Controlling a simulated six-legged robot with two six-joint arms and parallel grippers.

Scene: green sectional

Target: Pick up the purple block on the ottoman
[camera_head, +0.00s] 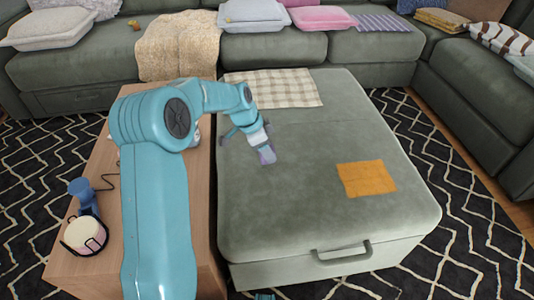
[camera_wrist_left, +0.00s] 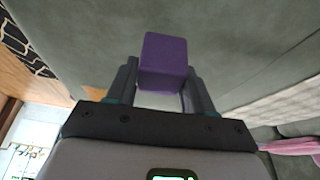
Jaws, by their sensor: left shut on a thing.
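The purple block (camera_head: 267,155) is at the left part of the grey-green ottoman (camera_head: 300,215) in the head view. My left gripper (camera_head: 264,147) reaches over the ottoman from the left and is shut on the block. In the left wrist view the purple block (camera_wrist_left: 163,62) sits between the two dark fingers of the left gripper (camera_wrist_left: 160,85). I cannot tell whether the block still touches the ottoman.
An orange cloth (camera_head: 367,179) and a checked cloth (camera_head: 275,88) lie on the ottoman. A green sofa (camera_head: 290,50) runs behind.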

